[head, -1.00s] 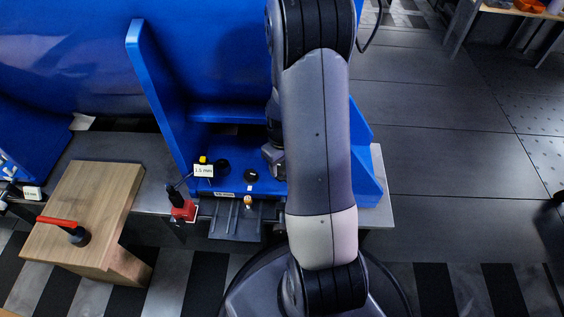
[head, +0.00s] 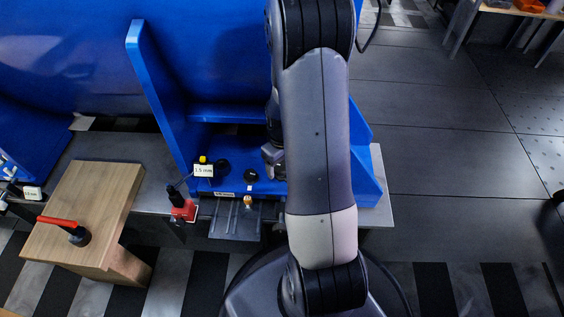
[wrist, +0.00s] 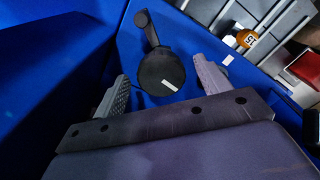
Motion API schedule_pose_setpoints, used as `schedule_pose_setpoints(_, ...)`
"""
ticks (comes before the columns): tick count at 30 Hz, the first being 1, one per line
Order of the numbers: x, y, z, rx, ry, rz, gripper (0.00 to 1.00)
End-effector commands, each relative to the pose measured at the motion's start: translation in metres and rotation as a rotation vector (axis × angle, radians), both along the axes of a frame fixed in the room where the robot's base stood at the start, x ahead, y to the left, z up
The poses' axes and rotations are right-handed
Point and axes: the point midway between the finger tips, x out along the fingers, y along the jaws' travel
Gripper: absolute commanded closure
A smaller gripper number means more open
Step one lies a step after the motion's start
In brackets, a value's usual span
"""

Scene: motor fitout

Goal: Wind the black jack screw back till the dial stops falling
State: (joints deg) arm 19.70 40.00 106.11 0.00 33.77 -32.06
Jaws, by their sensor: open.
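The black jack screw (wrist: 160,72) shows in the wrist view as a round black head with a short crank handle and a white mark. It is in a blue surface. My gripper (wrist: 162,78) is open, with one grey finger on each side of the black head. I cannot tell whether the fingers touch it. In the head view my gripper (head: 272,158) is partly hidden by my arm, beside a black knob (head: 251,175) on the blue foot. The dial's label (head: 203,171) seems to read 1.5 mm. Its stand has a red base (head: 183,210).
A second black knob (head: 222,167) sits on the blue foot (head: 230,185). A grey tray (head: 235,222) with a small orange-topped item (head: 247,202) is in front. A wooden block (head: 85,205) with a red-handled tool (head: 68,229) stands left.

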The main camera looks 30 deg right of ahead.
Motion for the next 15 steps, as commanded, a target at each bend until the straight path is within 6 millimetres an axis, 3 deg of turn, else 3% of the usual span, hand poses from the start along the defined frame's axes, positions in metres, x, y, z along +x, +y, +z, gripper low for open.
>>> schedule_pose_setpoints(8,0.000,0.000,0.013,0.000,0.000,0.000,0.28)
schedule_pose_setpoints(15,0.000,0.000,0.062,-0.001,-0.003,0.000,0.28)
